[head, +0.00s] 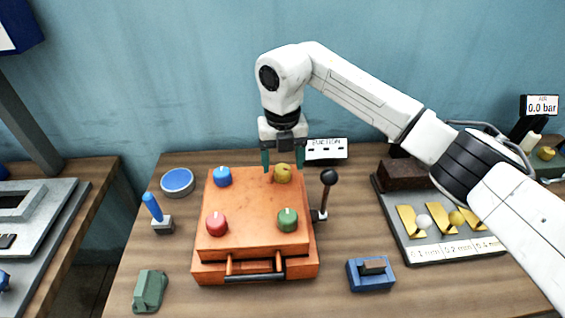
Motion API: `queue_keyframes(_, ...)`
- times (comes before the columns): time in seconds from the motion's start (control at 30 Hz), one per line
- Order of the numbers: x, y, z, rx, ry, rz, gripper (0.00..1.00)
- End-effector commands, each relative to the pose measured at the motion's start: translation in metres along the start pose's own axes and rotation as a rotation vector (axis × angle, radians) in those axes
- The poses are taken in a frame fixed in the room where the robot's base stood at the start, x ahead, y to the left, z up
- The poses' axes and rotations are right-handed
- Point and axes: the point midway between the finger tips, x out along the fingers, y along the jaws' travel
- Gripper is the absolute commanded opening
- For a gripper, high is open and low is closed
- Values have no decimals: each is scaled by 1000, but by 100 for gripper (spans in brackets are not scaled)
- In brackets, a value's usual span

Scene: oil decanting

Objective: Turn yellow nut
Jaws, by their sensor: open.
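The yellow nut (283,173) sits at the back right of the top of an orange box (250,200). My gripper (284,160) points down at the box's back edge, with its dark green fingers spread apart. The fingers appear just above or behind the yellow nut, one toward each side of it. I cannot tell whether they touch it. A blue nut (222,176), a red nut (216,224) and a green nut (288,219) sit at the other corners of the box top.
A black-knobbed lever (328,178) stands close to the box's right side. A grey tray (400,220) is at the right.

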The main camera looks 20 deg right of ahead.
Motion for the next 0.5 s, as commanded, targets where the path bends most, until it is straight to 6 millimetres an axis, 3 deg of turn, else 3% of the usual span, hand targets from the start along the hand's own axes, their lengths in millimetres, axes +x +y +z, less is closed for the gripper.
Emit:
queue_keyframes(0.2, 17, 0, 0, -1, 0, 1, 69)
queue_keyframes(0.5, 20, 0, 0, -1, 0, 1, 69)
